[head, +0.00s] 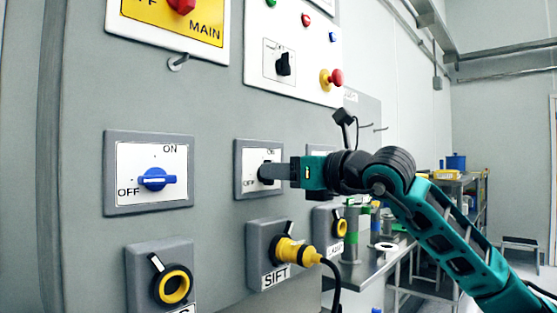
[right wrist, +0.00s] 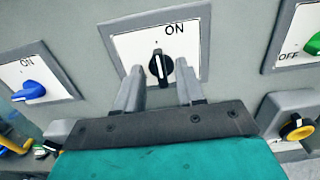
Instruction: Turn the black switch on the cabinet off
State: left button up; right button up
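The black switch (right wrist: 160,68) sits on a white plate marked ON in a grey frame on the cabinet front. Its white pointer line is up, towards the ON side. In the head view the switch plate (head: 246,160) shows ON and OFF, but the knob is mostly hidden by my gripper. My right gripper (right wrist: 160,72) is open, with one finger on each side of the knob and small gaps between. It also shows in the head view (head: 270,173), reaching in from the right, up against the plate. My left gripper is not in view.
A blue switch (head: 156,179) is left of the black one; a green switch (right wrist: 314,44) shows at the right wrist view's edge. A yellow plug (head: 294,252) with cable is below. Another black knob (head: 283,64) and a red button (head: 335,77) are above.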

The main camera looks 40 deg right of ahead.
jog(key=shift+w, duration=0.55)
grip_shut()
